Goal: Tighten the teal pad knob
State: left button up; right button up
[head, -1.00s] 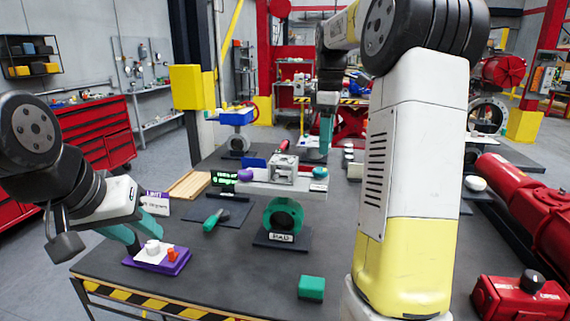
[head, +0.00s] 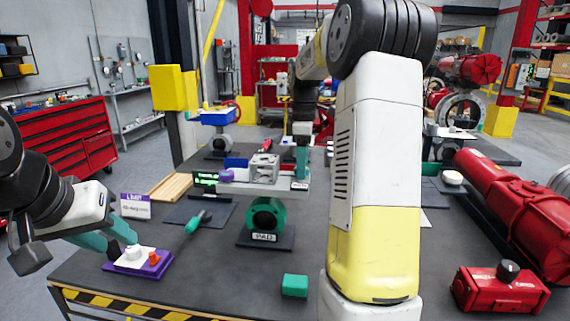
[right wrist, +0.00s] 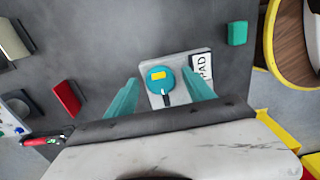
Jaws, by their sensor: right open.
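My right gripper (right wrist: 161,75) is open, with one teal finger on each side of the knob; contact cannot be told. In the head view the right gripper (head: 302,162) is low at the right end of the grey valve fixture (head: 262,184), and the knob is hidden there. My left gripper (head: 108,243) looks open and empty beside a purple base (head: 152,268) with a white knob.
A green ring on a dark stand (head: 266,217) and a green block (head: 294,286) are on the table in front. A purple knob (head: 226,175) is at the fixture's left. A green-handled tool (head: 194,223) lies on a dark mat.

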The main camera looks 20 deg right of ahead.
grip_shut()
jog(key=m, duration=0.4)
jog(key=shift+m, duration=0.3)
jog(key=m, duration=0.4)
jog(key=shift+m, duration=0.3)
jog(key=m, duration=0.4)
jog(key=shift+a+m, duration=0.1)
jog(key=shift+m, duration=2.2)
